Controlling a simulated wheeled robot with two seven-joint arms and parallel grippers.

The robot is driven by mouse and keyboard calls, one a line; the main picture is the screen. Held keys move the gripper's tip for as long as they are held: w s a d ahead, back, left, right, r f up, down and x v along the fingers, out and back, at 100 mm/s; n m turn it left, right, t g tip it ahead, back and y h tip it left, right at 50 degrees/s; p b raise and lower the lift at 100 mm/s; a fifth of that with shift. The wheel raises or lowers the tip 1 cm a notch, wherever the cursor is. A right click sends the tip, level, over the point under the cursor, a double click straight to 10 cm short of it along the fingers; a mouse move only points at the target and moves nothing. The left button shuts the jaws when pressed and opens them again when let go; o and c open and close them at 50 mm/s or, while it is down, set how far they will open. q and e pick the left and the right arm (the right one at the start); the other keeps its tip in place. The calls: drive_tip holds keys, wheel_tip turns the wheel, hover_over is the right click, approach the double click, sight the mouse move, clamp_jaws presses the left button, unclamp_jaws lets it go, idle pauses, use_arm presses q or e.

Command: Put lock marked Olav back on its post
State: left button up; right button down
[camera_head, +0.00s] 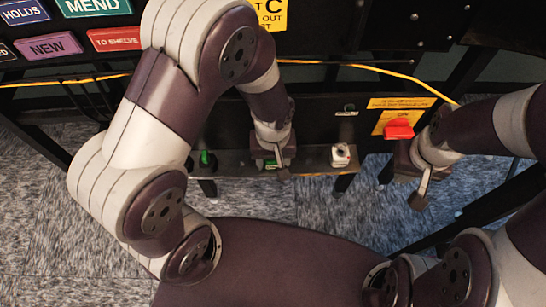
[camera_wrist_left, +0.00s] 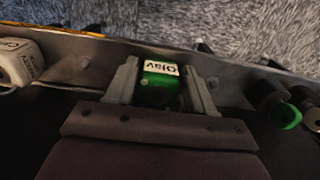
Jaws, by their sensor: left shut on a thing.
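The lock marked Olav (camera_wrist_left: 160,80) is green with a white label, which reads upside down in the left wrist view. It sits between the fingers of my left gripper (camera_wrist_left: 162,88), which is shut on it. In the head view, my left gripper (camera_head: 274,165) is at the narrow ledge (camera_head: 312,166), and my wrist mostly hides the lock. I cannot tell whether the lock is on a post or touches the ledge. My right gripper (camera_head: 422,187) hangs at the right, away from the ledge; its finger gap is not clear.
A white lock (camera_head: 340,155) stands on the ledge to the right, also in the left wrist view (camera_wrist_left: 18,62). A green object (camera_head: 207,160) is at the ledge's left end. A red switch (camera_head: 399,129) on a yellow plate is near my right gripper. A yellow cable (camera_head: 385,73) runs above.

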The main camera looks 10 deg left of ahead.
use_arm(q)
drive_tip(key=o, duration=1.2)
wheel_tip(320, 180, up, 13)
drive_tip(key=p, duration=0.4)
drive_tip(key=shift+f+p, duration=0.15)
drive_tip(key=shift+p, duration=0.15)
drive_tip(key=shift+s, duration=0.1)
